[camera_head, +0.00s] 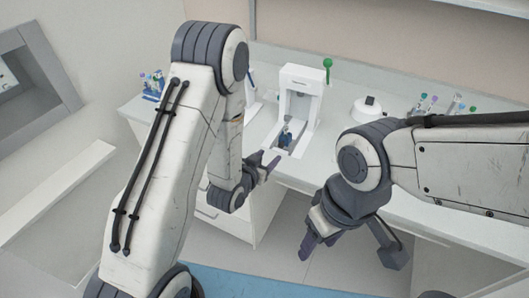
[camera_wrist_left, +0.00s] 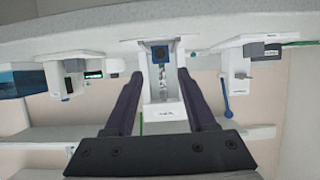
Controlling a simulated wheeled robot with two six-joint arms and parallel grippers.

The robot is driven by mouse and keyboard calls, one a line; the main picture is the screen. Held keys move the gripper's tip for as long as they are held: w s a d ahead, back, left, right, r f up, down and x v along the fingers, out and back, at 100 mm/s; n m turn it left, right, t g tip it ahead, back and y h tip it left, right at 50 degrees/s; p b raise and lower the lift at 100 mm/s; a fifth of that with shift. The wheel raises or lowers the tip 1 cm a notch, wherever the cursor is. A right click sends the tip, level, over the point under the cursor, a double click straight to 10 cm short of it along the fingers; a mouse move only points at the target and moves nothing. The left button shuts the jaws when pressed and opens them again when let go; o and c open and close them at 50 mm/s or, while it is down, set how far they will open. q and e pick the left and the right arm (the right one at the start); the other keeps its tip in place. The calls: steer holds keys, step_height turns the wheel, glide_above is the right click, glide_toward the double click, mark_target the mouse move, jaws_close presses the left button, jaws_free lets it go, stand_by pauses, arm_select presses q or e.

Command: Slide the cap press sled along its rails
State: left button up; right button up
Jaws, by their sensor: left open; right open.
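The cap press (camera_head: 302,88) is a white upright frame on the bench with a green-knobbed lever (camera_head: 327,66) at its right. Its sled (camera_head: 284,138), with a dark blue part on it, sits low at the front of the press. My left gripper (camera_head: 268,163) is open and empty, in front of and slightly left of the sled. In the left wrist view the press (camera_wrist_left: 166,114) appears upside down, and the sled's blue part (camera_wrist_left: 160,54) shows between the open fingers, apart from them. My right gripper (camera_head: 318,238) is open and empty, lower right, off the bench's front edge.
A rack of tubes (camera_head: 153,84) stands at the bench's left end. A round white device (camera_head: 366,108) is right of the press, with several coloured tubes (camera_head: 430,102) beyond it. White drawers (camera_head: 232,222) are under the bench. My left arm hides part of the bench.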

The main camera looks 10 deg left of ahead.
arm_select(q)
steer(key=shift+p+v, duration=0.9)
steer(key=shift+p, duration=1.1)
arm_select(e)
steer(key=shift+r, duration=2.6)
arm_select(q)
steer(key=shift+d, duration=0.1)
steer(key=s+d+r+m+g, duration=0.2)
steer(key=s+d+r+g, duration=0.4)
steer(key=s+d+r, duration=0.1)
steer(key=s+a+r+m+g+y, duration=0.1)
steer(key=s+r+g, duration=0.2)
steer(key=s, duration=0.7)
steer(key=s+a+r+m+g+y+b, duration=0.1)
steer(key=s+r+g, duration=0.2)
steer(key=s+r, duration=0.3)
steer(key=s, duration=0.4)
steer(key=shift+s+g+y, duration=0.25)
steer(key=shift+g+y, duration=0.05)
steer(key=shift+g, duration=0.1)
arm_select(e)
steer(key=shift+f, duration=0.6)
arm_select(q)
steer(key=shift+a, duration=0.1)
